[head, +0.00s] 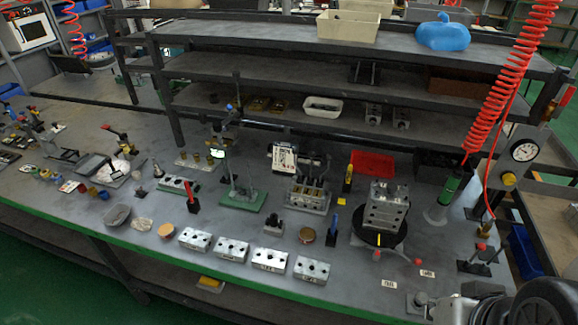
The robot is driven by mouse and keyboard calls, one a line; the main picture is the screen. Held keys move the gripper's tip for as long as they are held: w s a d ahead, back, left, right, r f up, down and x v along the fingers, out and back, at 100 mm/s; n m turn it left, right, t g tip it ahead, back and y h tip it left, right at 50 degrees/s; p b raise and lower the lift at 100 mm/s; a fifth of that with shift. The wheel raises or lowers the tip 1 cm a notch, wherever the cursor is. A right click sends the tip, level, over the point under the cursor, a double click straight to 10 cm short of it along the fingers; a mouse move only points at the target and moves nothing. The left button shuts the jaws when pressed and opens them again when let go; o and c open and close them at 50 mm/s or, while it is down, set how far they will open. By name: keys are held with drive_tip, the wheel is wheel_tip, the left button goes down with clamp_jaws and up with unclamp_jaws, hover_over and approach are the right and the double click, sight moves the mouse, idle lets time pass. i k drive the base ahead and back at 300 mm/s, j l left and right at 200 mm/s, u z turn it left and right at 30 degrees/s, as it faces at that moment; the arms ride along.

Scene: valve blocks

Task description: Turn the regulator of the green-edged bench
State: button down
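The bench with the green edge (155,258) fills the middle of the head view. At its right end a regulator (519,158) stands upright, with a round white dial gauge (523,150) and a yellow knob (509,179) below it. A red coiled hose (510,65) hangs just left of the regulator. Parts of my arm show at the bottom right corner, below and apart from the regulator. No gripper fingers can be made out there.
A metal block stack (386,208) on a black round base stands left of the regulator, near a clear cylinder (445,195) with a green part. Several silver valve blocks (270,259) line the front edge. Shelves (340,80) run along the back. A red tray (372,163) lies mid-bench.

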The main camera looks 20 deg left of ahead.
sight(508, 179)
drive_tip(key=z, duration=1.25)
drive_tip(key=i+l+z, duration=0.2)
drive_tip(key=i+z, duration=0.2)
